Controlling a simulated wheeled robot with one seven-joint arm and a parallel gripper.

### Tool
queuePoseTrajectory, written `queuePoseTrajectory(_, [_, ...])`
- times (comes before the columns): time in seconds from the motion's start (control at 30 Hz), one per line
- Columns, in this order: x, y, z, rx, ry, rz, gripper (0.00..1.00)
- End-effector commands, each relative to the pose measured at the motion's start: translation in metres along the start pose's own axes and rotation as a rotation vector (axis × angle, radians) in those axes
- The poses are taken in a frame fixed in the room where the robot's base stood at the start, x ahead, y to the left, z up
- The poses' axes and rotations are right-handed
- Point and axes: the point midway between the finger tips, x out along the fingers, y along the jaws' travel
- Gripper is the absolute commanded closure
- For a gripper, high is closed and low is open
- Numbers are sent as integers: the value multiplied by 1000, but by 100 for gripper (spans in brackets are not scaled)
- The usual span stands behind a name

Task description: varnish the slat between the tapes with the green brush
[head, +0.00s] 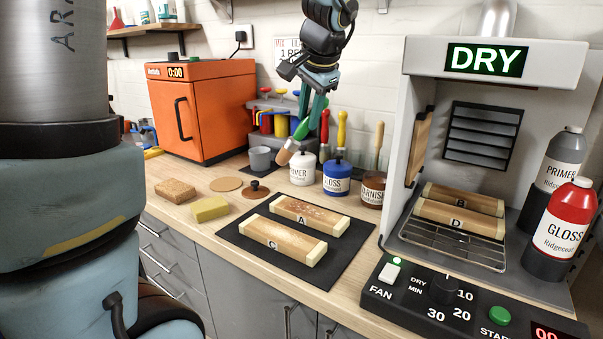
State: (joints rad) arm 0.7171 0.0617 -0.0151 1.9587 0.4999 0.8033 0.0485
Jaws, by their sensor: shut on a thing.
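My gripper (316,98) is shut on the green brush (300,131) above the counter, left of the paint jars. The brush is tilted, its tan bristles pointing down and left, near the grey cup and the primer jar. Slat A (305,215) and slat C (284,241) lie on a black mat (340,259), with cream tape at both ends. Slats B (462,199) and D (457,217) lie on the rack in the drying booth. The varnish jar (373,190) stands behind the mat and appears open.
Lidded primer (302,173) and gloss (337,182) jars stand beside the varnish. A knobbed brown lid (255,191), a grey cup (260,159), a yellow sponge (209,209) and a cork-like block (175,190) lie leftward. The booth (394,200) bounds the right; its sign reads DRY.

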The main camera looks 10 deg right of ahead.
Motion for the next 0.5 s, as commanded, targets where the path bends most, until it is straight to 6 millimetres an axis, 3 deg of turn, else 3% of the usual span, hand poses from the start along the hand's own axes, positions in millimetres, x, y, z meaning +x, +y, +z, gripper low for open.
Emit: queuePoseTrajectory(0.5, [8,-17,32,-91,120,130,100])
